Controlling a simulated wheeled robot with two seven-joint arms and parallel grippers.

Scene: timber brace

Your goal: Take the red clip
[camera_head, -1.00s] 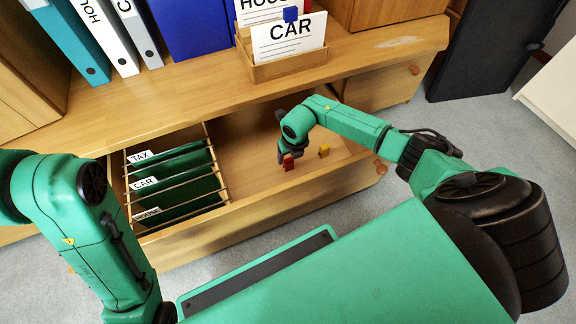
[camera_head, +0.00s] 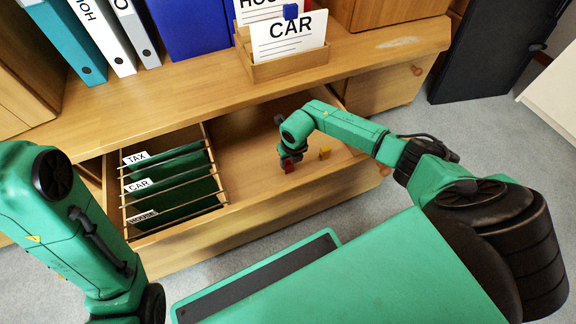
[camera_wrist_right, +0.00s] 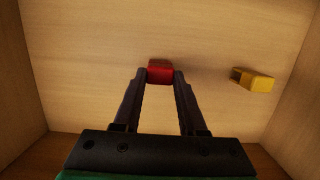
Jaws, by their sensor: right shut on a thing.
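The red clip (camera_head: 289,168) is in the right part of the open drawer (camera_head: 262,222). In the right wrist view the red clip (camera_wrist_right: 160,72) sits between the tips of my right gripper (camera_wrist_right: 161,78). My right gripper (camera_head: 290,160) reaches down into the drawer and is shut on the red clip. Whether the clip still touches the drawer floor is hard to tell. My left arm is at the left edge of the head view, and its gripper is out of the picture.
A yellow clip (camera_head: 324,153) lies to the right of the red one, also in the wrist view (camera_wrist_right: 252,80). Green hanging folders (camera_head: 170,187) labelled TAX, CAR and HOUSE fill the drawer's left part. A wooden holder (camera_head: 290,68) with cards and a blue clip (camera_head: 291,12) stands on the cabinet top.

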